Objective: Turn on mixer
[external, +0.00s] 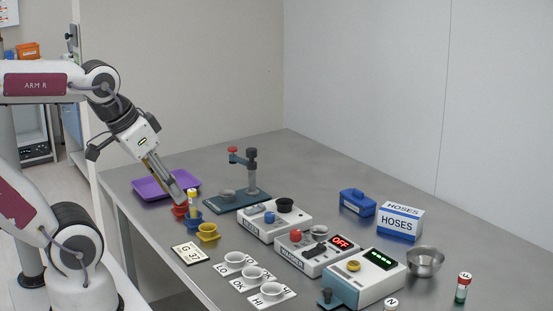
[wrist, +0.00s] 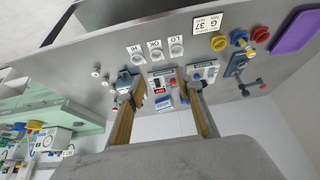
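A warmer (external: 318,257) shows red OFF; a box with a green display (external: 366,280) stands in front. Near my gripper are colored cups (external: 208,232), a yellow-capped tube (external: 193,204), a purple tray (external: 153,188) and a stand (external: 252,175). A HOSES box (external: 399,222) stands behind.

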